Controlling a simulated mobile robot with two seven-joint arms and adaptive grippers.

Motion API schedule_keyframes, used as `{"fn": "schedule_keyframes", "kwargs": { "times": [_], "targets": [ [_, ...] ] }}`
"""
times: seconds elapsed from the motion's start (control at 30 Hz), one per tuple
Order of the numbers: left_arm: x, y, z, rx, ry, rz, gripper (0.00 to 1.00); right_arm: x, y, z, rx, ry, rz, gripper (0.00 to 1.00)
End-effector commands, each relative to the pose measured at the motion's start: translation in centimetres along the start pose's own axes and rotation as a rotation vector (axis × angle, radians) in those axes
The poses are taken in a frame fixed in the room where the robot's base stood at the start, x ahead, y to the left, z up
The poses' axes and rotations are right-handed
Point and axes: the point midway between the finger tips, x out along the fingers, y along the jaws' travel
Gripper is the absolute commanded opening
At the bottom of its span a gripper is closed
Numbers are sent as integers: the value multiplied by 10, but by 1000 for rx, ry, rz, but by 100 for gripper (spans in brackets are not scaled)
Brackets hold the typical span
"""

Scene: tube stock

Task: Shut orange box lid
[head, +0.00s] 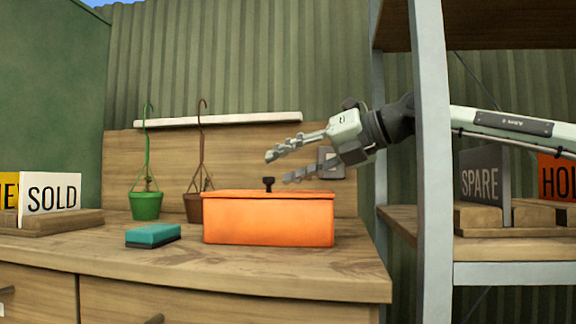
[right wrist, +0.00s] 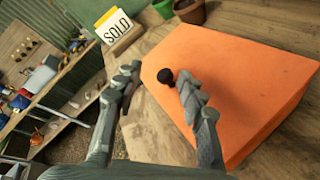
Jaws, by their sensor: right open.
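The orange box (head: 268,222) stands on the wooden counter. Its orange lid (head: 225,194) lies flat across the top, with no gap that I can see. A dark knob (head: 269,183) stands up from the lid. In the right wrist view the lid (right wrist: 225,75) fills the right side, and the knob (right wrist: 165,76) shows beside one fingertip. My right gripper (head: 277,167) is open and empty, reaching in from the right just above the knob. It also shows in the right wrist view (right wrist: 158,80). I cannot tell whether a finger touches the knob. My left gripper is not in view.
A teal sponge (head: 152,235) lies left of the box. A green pot (head: 146,205) and a brown pot (head: 194,207) stand behind. A SOLD sign (head: 52,194) is at far left. A metal shelf post (head: 432,160) stands close to my right arm.

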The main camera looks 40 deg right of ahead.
Motion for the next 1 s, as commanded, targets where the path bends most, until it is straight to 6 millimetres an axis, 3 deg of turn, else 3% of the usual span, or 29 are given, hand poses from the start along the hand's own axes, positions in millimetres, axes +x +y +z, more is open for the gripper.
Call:
{"fn": "schedule_keyframes", "kwargs": {
  "times": [0.5,1.0],
  "targets": [
    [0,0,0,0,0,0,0,-66,1,0,0,-2,2,40],
    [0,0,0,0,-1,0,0,-73,0,0,0,0,0,40]
  ]
}}
